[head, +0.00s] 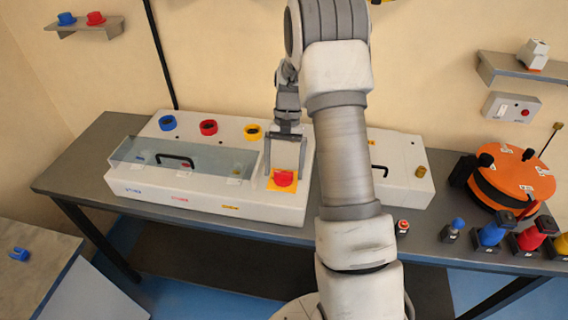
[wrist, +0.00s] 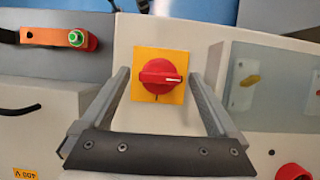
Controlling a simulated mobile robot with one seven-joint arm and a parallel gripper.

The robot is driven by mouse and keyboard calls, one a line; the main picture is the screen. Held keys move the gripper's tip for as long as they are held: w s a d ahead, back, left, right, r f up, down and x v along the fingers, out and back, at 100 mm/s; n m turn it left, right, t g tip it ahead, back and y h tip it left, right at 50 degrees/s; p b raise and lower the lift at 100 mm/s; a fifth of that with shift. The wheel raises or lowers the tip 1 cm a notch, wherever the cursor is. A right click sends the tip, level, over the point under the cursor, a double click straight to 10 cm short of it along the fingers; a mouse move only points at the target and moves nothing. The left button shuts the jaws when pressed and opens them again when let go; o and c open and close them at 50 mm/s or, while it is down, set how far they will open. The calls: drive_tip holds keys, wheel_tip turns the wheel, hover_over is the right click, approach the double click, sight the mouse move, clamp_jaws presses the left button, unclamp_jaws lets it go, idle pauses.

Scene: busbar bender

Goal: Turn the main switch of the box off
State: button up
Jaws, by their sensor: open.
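The main switch is a red rotary knob (head: 284,179) on a yellow plate at the right part of the white box (head: 237,192). In the wrist view the knob (wrist: 160,76) has its grip bar lying sideways, with a white mark at its right end. My gripper (head: 286,172) is open above the switch, pointing down at it. In the wrist view its two fingers (wrist: 158,76) stand apart on the left and right of the yellow plate, with the knob between them. I cannot tell whether the fingers touch the box.
A clear cover with a black handle (head: 175,161) lies on the box's left part, below blue, red and yellow round parts. A second white box (head: 405,190) is to the right, partly behind my arm. An orange reel (head: 512,185) and several coloured plugs stand farther right.

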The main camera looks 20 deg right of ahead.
drive_tip(key=v, duration=1.7)
drive_tip(key=shift+w+r+p, duration=0.2)
drive_tip(key=shift+p, duration=0.1)
